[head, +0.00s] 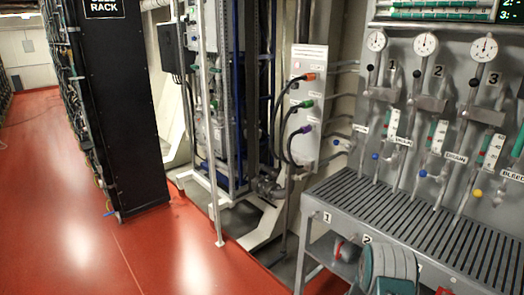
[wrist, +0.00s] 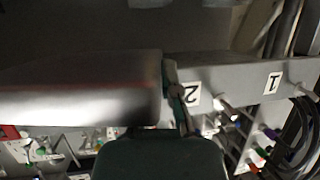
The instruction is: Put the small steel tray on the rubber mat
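In the wrist view, a smooth grey metal shape (wrist: 80,90) with a rounded right end fills the left half. It may be the small steel tray seen close up and edge-on, but I cannot tell for sure. My gripper (wrist: 178,105) shows as a narrow greenish finger by the right end of that shape, with a dark green body below it. I cannot tell whether it is shut on the shape. In the head view, a teal and grey part of my arm (head: 390,268) is at the bottom, in front of the bench. I cannot make out the rubber mat in either view.
A slatted metal bench (head: 425,230) stands at the right, its front edge labelled 1 and 2. Above it is a panel with gauges (head: 425,45), valves and pipes. A black rack (head: 115,110) stands at the left. The red floor (head: 60,200) is clear there.

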